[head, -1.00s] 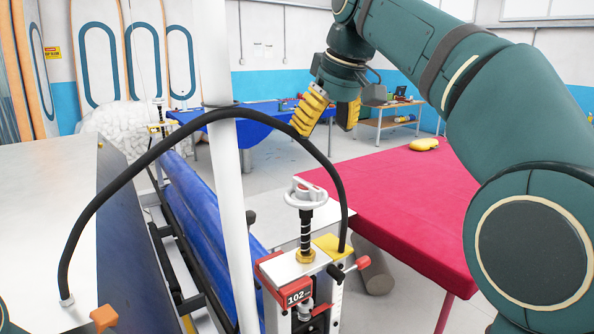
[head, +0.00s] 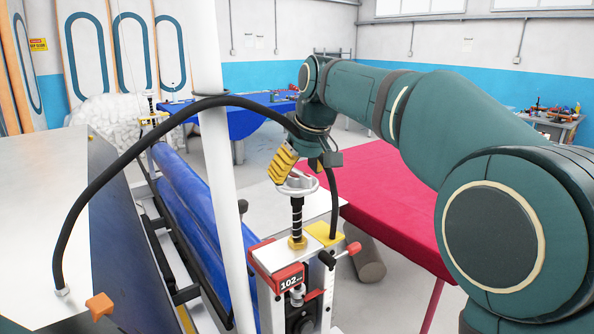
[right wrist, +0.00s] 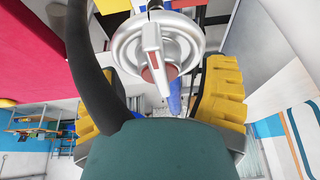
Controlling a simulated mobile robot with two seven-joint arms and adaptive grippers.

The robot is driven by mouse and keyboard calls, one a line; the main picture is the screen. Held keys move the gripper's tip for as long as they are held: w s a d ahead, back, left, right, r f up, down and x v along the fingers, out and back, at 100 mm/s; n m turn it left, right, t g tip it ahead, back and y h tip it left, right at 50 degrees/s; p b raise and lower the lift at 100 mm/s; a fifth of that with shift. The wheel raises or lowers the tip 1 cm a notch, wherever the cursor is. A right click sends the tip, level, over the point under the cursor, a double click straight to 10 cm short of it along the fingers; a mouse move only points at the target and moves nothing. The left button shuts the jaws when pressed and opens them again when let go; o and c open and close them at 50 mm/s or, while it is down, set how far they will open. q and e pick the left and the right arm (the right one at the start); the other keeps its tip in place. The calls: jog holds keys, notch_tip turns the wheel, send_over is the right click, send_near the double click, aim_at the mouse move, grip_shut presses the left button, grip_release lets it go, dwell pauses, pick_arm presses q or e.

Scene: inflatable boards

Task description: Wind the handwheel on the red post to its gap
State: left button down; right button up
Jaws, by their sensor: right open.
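The silver handwheel (head: 297,187) sits on a threaded black spindle (head: 297,218) on top of the post (head: 288,277), which has a red block marked 102. My right gripper (head: 301,167) is open just above and behind the handwheel, pointing down. In the right wrist view the handwheel (right wrist: 135,50) lies ahead between the two yellow fingers (right wrist: 165,105), with its crossbar toward me. The fingers look apart from the rim; I cannot tell whether either touches it. The gap on the post is not clear to see. My left gripper is not in view.
A black hose (head: 130,135) arches over and runs down close beside my right gripper; it also passes near one finger in the right wrist view (right wrist: 90,75). A white pole (head: 218,160) stands left of the post. A pink table (head: 375,195) lies behind right. A red-knobbed lever (head: 353,249) sticks out.

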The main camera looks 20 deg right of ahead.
jog(key=shift+f, duration=0.1)
jog(key=c, duration=1.2)
jog(key=shift+m, duration=0.3)
jog(key=m+h, duration=0.1)
jog(key=m, duration=0.2)
jog(key=shift+m+h, duration=0.3)
jog(key=shift+h, duration=0.1)
jog(key=m+h, duration=0.1)
jog(key=m, duration=0.2)
jog(key=shift+m, duration=0.4)
jog(key=m+h, duration=0.1)
jog(key=m, duration=0.2)
jog(key=shift+m+g+h, duration=0.3)
jog(key=m+g+h, duration=0.1)
jog(key=m, duration=0.3)
jog(key=shift+r, duration=0.2)
